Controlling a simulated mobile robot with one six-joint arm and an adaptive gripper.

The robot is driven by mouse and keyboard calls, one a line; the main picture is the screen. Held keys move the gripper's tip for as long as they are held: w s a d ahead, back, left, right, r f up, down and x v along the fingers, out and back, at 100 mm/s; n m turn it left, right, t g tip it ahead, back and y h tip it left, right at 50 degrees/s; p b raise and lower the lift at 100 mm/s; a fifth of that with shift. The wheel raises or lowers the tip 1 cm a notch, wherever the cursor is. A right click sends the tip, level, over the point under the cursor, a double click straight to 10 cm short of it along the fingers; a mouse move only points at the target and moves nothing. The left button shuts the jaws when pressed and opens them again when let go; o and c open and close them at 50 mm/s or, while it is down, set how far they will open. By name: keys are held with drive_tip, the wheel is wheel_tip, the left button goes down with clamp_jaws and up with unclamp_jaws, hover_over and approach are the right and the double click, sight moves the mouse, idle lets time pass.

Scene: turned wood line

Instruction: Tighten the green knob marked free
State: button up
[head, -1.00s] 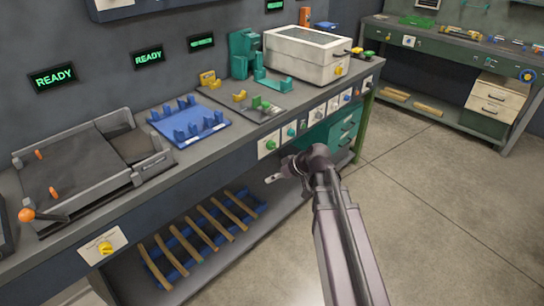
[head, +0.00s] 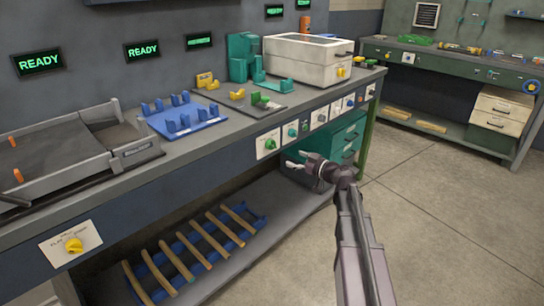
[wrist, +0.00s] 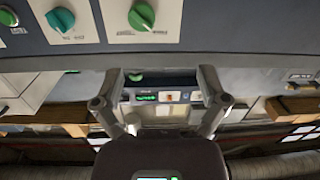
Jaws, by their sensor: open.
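A green knob (head: 269,144) sits on a white plate on the front face of the near bench, at the left end of a row of plates. In the wrist view a green knob (wrist: 141,16) shows at the top, above the gap between my fingers; I take it to be the same one. Its label is too small to read. My gripper (head: 292,160) is open and empty, just below and right of the green knob in the head view and apart from it. In the wrist view both fingers (wrist: 160,78) are spread.
A teal knob (head: 292,131) is beside the green one, with several more plates to the right. A yellow knob (head: 74,245) is on the front left. A teal drawer unit (head: 345,140) and a lower shelf with wooden rods (head: 205,250) are under the bench. Open floor lies right.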

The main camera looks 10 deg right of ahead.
sight(272, 144)
drive_tip(key=shift+w+d+f+t+b, duration=0.15)
drive_tip(key=shift+w+d+t+b, duration=0.15)
drive_tip(key=shift+d, duration=0.2)
drive_tip(key=shift+w+d+f+t+b, duration=0.2)
drive_tip(key=shift+d+t, duration=0.1)
drive_tip(key=shift+d, duration=0.15)
drive_tip(key=shift+w+a, duration=0.1)
drive_tip(key=shift+w, duration=0.05)
drive_tip(key=x, duration=1.3)
drive_tip(key=shift+w+a, duration=0.15)
drive_tip(key=shift+w, duration=0.05)
drive_tip(key=c, duration=1.1)
